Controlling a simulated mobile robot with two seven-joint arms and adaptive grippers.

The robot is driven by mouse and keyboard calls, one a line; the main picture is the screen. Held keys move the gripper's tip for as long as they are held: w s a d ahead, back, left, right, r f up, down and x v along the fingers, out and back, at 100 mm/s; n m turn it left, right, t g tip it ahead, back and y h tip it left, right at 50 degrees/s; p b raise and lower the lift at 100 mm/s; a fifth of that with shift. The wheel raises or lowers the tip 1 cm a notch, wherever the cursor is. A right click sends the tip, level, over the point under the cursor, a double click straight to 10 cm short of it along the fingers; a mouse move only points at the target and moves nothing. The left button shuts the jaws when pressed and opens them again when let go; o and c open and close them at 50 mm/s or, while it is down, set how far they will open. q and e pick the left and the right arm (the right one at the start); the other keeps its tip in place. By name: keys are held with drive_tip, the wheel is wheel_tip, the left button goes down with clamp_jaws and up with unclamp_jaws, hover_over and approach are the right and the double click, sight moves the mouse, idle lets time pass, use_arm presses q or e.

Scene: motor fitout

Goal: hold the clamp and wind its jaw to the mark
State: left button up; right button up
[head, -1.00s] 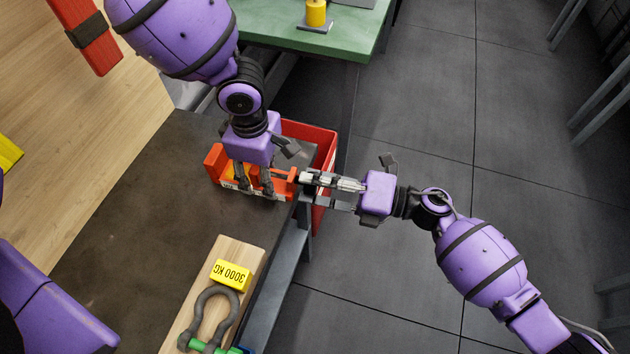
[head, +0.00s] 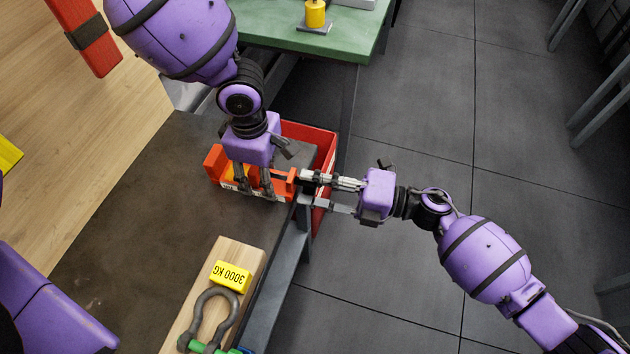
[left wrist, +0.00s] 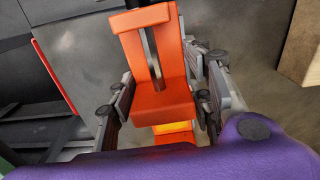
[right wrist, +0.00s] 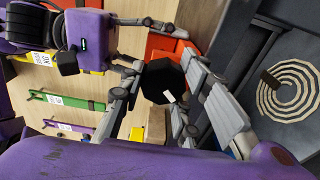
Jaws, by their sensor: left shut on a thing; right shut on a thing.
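The orange clamp (head: 220,172) lies near the right edge of the dark bench top. My left gripper (head: 254,190) reaches down from above and is shut on its body. In the left wrist view the clamp's orange block (left wrist: 160,105) sits between the fingers, with a slotted orange part beyond. My right gripper (head: 305,189) comes in level from the right and is shut on the clamp's knob. In the right wrist view the black, many-sided knob (right wrist: 162,80) sits between the fingers and bears a small white mark. The target mark on the clamp cannot be made out.
A red bin (head: 325,150) stands beside and behind the clamp, close to both grippers. A wooden board (head: 240,255) near the front edge carries a yellow 3000 KG block (head: 231,275) and a grey shackle (head: 205,305). A green table (head: 345,40) stands behind. The bench's middle is clear.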

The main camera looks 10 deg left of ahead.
use_arm(q)
drive_tip(key=shift+w, duration=0.15)
use_arm(e)
drive_tip(key=o, duration=1.1)
drive_tip(key=shift+a+r, duration=0.1)
drive_tip(key=shift+r, duration=0.25)
drive_tip(key=shift+f, duration=0.15)
drive_tip(key=d, duration=0.8)
drive_tip(key=s+d, duration=0.1)
drive_tip(key=d, duration=0.3)
drive_tip(key=shift+s, duration=0.1)
use_arm(q)
drive_tip(key=o, duration=1.4)
drive_tip(key=shift+c, duration=0.2)
drive_tip(key=shift+r, duration=0.1)
